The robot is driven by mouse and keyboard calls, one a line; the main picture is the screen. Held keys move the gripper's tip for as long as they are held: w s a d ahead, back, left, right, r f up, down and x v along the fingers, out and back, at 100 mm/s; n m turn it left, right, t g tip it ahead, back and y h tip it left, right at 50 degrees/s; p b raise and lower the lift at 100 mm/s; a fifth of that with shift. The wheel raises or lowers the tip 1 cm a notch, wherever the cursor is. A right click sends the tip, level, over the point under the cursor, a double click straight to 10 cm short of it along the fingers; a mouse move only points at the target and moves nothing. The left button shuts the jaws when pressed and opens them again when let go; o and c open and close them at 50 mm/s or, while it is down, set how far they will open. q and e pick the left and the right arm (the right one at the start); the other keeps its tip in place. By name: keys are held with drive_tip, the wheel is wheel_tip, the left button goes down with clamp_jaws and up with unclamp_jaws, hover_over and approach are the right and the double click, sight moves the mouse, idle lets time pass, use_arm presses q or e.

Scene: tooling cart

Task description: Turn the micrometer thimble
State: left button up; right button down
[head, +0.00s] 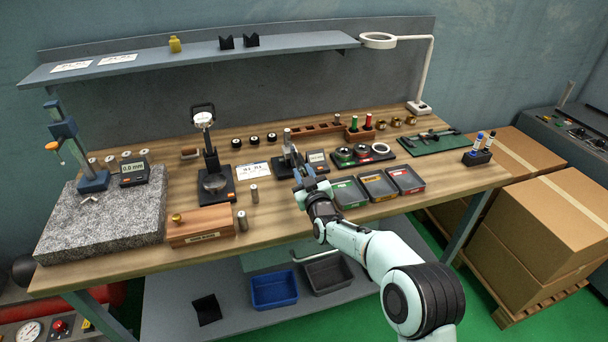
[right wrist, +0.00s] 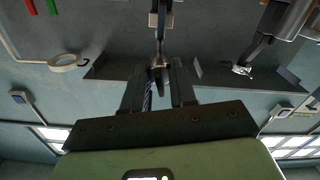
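The micrometer (head: 288,151) appears to be the grey device on a dark base near the middle of the bench, just behind my right gripper. My right gripper (head: 299,172) reaches toward it from the front and hides part of it, including most of the thimble. In the right wrist view, the two fingers of my right gripper (right wrist: 158,72) stand apart, with a slim metal part (right wrist: 159,55) between their tips. Gaps show on both sides of this part, and I cannot tell if it is the thimble. My left gripper is not in view.
Red, yellow and green labelled trays (head: 378,186) lie right of my gripper. A small display (head: 317,156) stands beside the micrometer. A dial stand (head: 214,180), steel cylinders (head: 242,221) and a wooden box (head: 201,226) stand to the left. A granite plate (head: 110,225) fills the left end.

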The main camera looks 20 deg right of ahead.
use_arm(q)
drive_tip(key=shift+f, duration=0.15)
use_arm(e)
drive_tip(key=shift+n+b, duration=0.5)
drive_tip(key=shift+n, duration=0.1)
drive_tip(key=shift+n+b, duration=0.45)
drive_tip(key=shift+n, duration=0.25)
drive_tip(key=n+b, duration=0.2)
drive_tip(key=n, duration=0.2)
drive_tip(key=shift+a, duration=0.1)
drive_tip(key=n+b, duration=0.2)
drive_tip(key=n, duration=0.3)
drive_tip(key=shift+f+n, duration=0.1)
drive_tip(key=shift+n, duration=0.3)
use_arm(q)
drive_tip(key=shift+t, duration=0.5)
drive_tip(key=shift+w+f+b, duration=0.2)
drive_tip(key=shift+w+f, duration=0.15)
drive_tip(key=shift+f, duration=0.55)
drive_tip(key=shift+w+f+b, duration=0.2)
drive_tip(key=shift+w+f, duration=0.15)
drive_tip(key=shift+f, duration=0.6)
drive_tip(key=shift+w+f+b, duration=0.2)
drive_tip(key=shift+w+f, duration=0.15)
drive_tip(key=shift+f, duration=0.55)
use_arm(e)
drive_tip(key=shift+n, duration=2.2)
